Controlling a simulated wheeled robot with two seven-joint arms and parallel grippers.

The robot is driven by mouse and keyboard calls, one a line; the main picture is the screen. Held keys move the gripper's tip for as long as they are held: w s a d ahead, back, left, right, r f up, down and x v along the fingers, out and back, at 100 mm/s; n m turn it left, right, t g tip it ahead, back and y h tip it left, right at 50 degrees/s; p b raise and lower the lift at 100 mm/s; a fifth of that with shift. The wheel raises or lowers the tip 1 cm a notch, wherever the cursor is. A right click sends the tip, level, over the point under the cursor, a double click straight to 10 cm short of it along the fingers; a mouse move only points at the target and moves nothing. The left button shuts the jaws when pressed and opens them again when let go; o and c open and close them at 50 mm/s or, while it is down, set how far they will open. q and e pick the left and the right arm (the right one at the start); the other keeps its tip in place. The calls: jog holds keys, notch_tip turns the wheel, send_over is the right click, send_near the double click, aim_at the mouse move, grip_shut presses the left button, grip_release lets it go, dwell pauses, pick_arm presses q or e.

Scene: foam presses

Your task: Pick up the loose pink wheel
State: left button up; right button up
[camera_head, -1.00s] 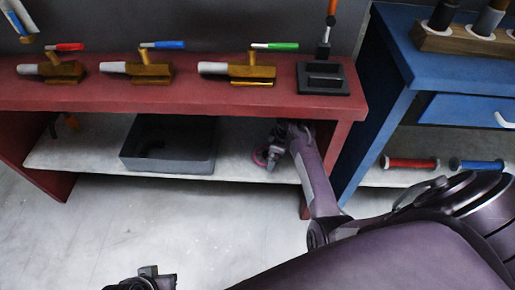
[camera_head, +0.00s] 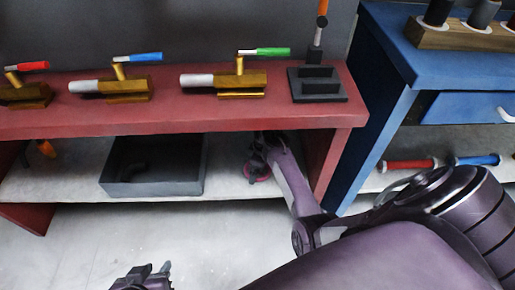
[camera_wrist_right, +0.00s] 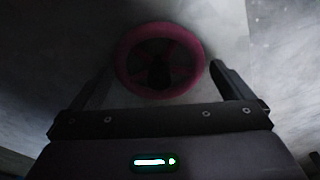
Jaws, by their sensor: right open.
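The loose pink wheel (camera_wrist_right: 124,78) lies on the pale lower shelf, seen large in the right wrist view as a ring with spokes and a dark hub. In the head view the wheel (camera_head: 258,178) is partly hidden by my right gripper (camera_head: 256,160), which reaches under the red bench top. In the right wrist view my right gripper (camera_wrist_right: 160,85) is open, one finger on each side of the wheel; I cannot tell whether they touch it. My left gripper (camera_head: 150,274) is at the bottom edge over the floor, and its jaw state is unclear.
A dark open bin (camera_head: 152,188) stands on the shelf (camera_head: 226,180) left of the wheel. The red bench top (camera_head: 200,116) hangs above, carrying several brass presses. A bench leg (camera_head: 318,165) and a blue workbench (camera_head: 400,70) are to the right.

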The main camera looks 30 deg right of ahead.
jog(key=shift+f, duration=0.1)
jog(key=c, duration=0.9)
jog(key=shift+o, duration=0.2)
